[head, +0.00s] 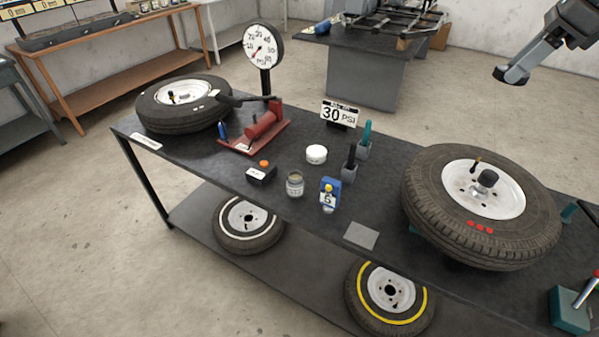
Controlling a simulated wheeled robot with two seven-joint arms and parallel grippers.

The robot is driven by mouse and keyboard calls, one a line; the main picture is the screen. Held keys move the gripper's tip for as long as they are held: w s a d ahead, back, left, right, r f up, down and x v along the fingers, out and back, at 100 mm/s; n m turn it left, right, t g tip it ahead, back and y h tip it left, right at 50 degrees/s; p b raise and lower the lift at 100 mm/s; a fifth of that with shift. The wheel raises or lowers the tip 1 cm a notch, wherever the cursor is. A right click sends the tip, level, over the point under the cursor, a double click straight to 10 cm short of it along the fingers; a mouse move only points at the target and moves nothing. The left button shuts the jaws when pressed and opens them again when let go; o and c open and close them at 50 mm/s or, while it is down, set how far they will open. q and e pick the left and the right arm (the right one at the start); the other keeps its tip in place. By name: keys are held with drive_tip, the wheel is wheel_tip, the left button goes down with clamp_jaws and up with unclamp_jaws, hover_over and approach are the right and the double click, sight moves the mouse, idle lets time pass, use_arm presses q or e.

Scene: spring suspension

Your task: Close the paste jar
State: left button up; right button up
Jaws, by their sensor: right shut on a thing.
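A small clear-sided jar (295,184) with a pale top stands upright on the dark bench (292,223), near its front edge. A low, round white tub (316,154) sits just behind it. I cannot tell for sure which of the two is the paste jar, or whether either has a separate lid on. My right gripper (508,76) is high at the top right, far from both. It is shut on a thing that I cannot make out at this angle. My left gripper is not in view.
A blue tag numbered 5 (329,194) and a black box with an orange button (262,173) flank the jar. A red pump (260,128), gauge (263,47), 30 PSI sign (340,113) and two tires (183,103) (425,195) stand around. A flat grey pad (361,236) lies at the front.

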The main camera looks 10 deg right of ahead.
drive_tip(key=s+d+f, duration=0.7)
drive_tip(key=d+f, duration=0.6)
drive_tip(key=d, duration=0.1)
drive_tip(key=s+a+f+n+g+y, duration=0.1)
drive_tip(key=s+a+f+n, duration=0.15)
drive_tip(key=f, duration=0.75)
drive_tip(key=s+a+f+n, duration=0.2)
drive_tip(key=a+f, duration=0.1)
drive_tip(key=f, duration=0.6)
drive_tip(key=w+a+f+n+g+p, duration=0.1)
drive_tip(key=a+f+n, duration=0.2)
drive_tip(key=a, duration=0.5)
drive_tip(key=w+a+f+n+g, duration=0.2)
drive_tip(key=a+f+n, duration=0.15)
drive_tip(key=a, duration=0.35)
drive_tip(key=w+a+r+n+g, duration=0.1)
drive_tip(key=w+a+r+n, duration=0.2)
drive_tip(key=a, duration=0.4)
drive_tip(key=w+a+r+n+g+p, duration=0.1)
drive_tip(key=w+a+r+n, duration=0.2)
drive_tip(key=w+a+r, duration=0.2)
drive_tip(key=a+r, duration=0.1)
drive_tip(key=a, duration=0.2)
drive_tip(key=shift+h, duration=0.3)
